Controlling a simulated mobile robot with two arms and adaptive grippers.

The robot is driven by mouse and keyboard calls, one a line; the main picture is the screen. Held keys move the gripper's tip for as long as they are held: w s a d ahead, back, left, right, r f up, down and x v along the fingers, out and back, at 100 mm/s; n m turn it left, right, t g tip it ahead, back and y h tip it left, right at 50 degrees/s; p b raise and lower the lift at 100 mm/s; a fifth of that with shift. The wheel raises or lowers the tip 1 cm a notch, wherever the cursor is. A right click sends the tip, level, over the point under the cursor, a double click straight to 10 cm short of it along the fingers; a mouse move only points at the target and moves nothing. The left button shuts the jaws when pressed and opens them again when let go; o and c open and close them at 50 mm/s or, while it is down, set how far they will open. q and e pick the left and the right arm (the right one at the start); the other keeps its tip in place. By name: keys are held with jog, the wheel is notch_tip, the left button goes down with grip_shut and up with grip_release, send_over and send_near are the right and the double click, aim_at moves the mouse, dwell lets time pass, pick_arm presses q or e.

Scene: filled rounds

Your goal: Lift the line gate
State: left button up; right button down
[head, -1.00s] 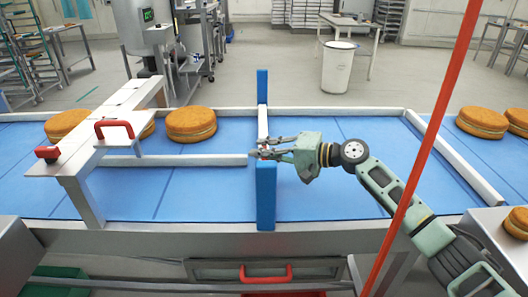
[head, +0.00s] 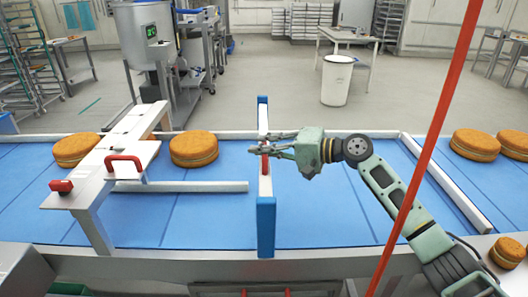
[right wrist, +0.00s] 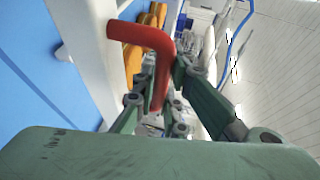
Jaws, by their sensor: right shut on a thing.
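The line gate (head: 264,121) is a white bar across the blue belt, between two blue posts (head: 266,228). It looks raised above the belt. My right gripper (head: 268,150) comes from the right and is shut on the gate's red handle, which shows clearly in the right wrist view (right wrist: 145,37) between the fingers. The fingers hide part of the handle in the head view. Filled rounds (head: 194,149) stand on the belt to the left of the gate. My left gripper is not in view.
A white bridge (head: 120,150) with red handles spans the belt at left. A low white rail (head: 195,187) runs along the belt toward the gate. More rounds (head: 475,144) stand at the right. A thin red pole (head: 425,160) crosses in front of my right arm. The belt just beyond the gate is clear.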

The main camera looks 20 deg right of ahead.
jog(key=c, duration=1.8)
grip_release()
jog(key=shift+f, duration=0.1)
jog(key=v, duration=1.2)
jog(key=shift+d, duration=0.1)
